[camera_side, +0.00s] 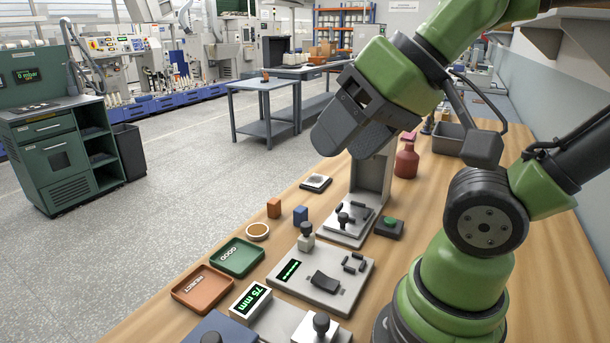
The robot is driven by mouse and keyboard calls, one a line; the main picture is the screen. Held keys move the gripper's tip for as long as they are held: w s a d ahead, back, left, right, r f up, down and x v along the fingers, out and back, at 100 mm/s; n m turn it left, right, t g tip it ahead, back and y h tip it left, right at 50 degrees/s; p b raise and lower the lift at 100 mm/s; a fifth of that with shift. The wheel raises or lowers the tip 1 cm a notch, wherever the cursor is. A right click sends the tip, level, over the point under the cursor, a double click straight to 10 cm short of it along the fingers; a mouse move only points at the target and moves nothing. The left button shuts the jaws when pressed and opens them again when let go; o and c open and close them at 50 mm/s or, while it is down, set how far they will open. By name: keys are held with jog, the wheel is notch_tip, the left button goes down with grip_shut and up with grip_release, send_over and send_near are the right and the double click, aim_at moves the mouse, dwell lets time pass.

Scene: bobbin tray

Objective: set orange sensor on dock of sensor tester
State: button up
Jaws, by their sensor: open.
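A grey panel (334,291) with a green bar display, a black rocker-shaped part and small black fittings looks like the sensor tester. I cannot tell for certain which part is its dock. My gripper (350,140) is open, high above the bench, above and right of the orange block and apart from it. Nothing shows between its fingers.
A green GOOD tray (261,262) and a brown REJECT tray (181,302) lie at the bench's left edge. A 75 mm display (250,301) sits close by. A grey upright fixture (385,174), a green button box (389,228) and a red bottle (406,162) stand farther back.

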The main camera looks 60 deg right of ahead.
jog(key=w+d+f+n+g+h, duration=0.3)
jog(key=w+d+n+h, duration=0.15)
jog(key=w, duration=0.45)
jog(key=w+d+f+n+g+h, duration=0.35)
jog(key=w+n, duration=0.25)
jog(key=w, duration=0.2)
jog(key=w+d+f+n+h, duration=0.3)
jog(key=w+d+f+n, duration=0.15)
jog(key=w+f, duration=0.2)
jog(key=n+h, duration=0.4)
jog(key=n, duration=0.3)
send_near(272, 203)
jog(key=shift+d+r, duration=0.15)
jog(key=shift+r, duration=0.15)
jog(key=shift+w+d+f+n, duration=0.1)
jog(key=shift+d+f+n, duration=0.05)
jog(key=shift+f+n, duration=0.25)
jog(key=x, duration=0.9)
jog(key=shift+d+f, duration=0.2)
jog(key=shift+d, duration=0.1)
grip_shut()
